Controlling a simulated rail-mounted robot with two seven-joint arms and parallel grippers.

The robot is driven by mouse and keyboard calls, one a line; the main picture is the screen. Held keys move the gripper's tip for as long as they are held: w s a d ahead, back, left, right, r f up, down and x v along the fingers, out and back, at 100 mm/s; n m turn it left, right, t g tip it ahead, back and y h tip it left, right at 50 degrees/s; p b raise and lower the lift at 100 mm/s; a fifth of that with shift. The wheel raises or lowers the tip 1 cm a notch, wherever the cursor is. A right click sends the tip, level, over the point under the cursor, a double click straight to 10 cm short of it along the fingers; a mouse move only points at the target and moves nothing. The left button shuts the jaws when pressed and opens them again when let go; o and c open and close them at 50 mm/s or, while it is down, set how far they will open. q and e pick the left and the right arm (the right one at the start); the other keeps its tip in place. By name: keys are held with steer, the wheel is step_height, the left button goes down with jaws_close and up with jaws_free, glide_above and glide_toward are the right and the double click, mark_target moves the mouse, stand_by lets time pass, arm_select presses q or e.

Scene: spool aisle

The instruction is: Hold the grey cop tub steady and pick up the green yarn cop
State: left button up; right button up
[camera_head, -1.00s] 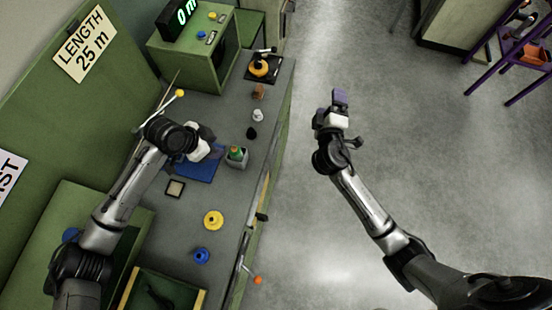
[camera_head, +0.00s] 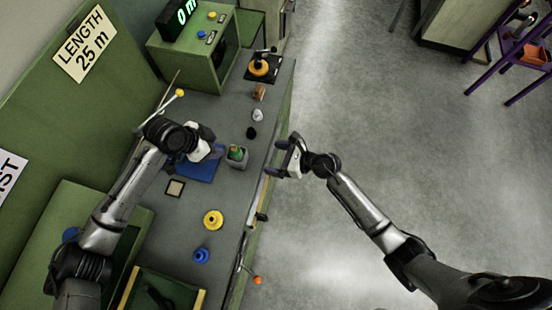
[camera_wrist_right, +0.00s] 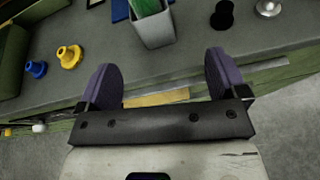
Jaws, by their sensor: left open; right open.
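The grey cop tub (camera_head: 238,160) stands on the bench near its front edge, and it also shows in the right wrist view (camera_wrist_right: 155,32). The green yarn cop (camera_head: 236,151) stands in it, its top above the rim; in the right wrist view the cop (camera_wrist_right: 146,6) is cut off by the top edge. My left gripper (camera_head: 214,150) is open just left of the tub, over the blue mat; its fingertips are partly hidden, and I cannot tell whether they touch the tub. My right gripper (camera_head: 276,158) is open and empty, right of the tub at the bench's edge.
A blue mat (camera_head: 197,172) lies beside the tub. Black (camera_head: 251,133), white (camera_head: 258,115) and brown (camera_head: 259,92) small pieces stand behind it. A yellow spool (camera_head: 213,220) and a blue spool (camera_head: 201,256) stand nearer. Open floor lies right of the bench.

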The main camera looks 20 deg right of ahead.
mark_target(245, 158)
steer(key=shift+s+a+f+n+g, duration=0.2)
steer(key=shift+s+n+g, duration=0.25)
steer(key=shift+n, duration=0.35)
steer(key=shift+w, duration=0.15)
steer(key=x, duration=1.3)
steer(key=shift+w+a, duration=0.2)
steer(key=shift+a, duration=0.1)
steer(key=c, duration=1)
arm_select(q)
steer(key=o, duration=0.5)
